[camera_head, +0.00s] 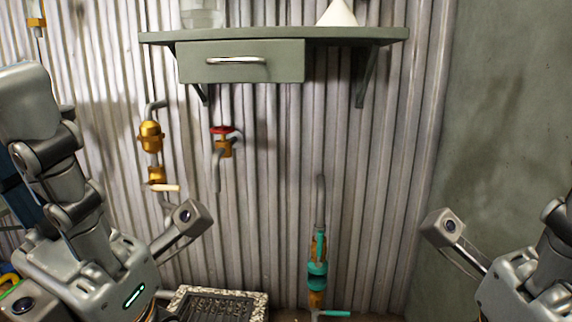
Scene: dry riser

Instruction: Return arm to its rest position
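My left arm (90,215) comes in from the left and bends down to the bottom edge. Its lower end is cut off there, so no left gripper fingers show. My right arm (525,285) shows only in part at the bottom right corner, and its gripper fingers are also out of frame. A grey block with a dark round lens sticks out from each arm towards the middle. Nothing held is visible.
A green shelf (330,35) with a closed drawer (240,62) hangs on the corrugated wall. Brass piping (151,135), a red-handled valve (223,140) and a teal-and-brass fitting (317,270) stand below. A grate (215,305) lies at the bottom, near my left arm. A plain wall is at right.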

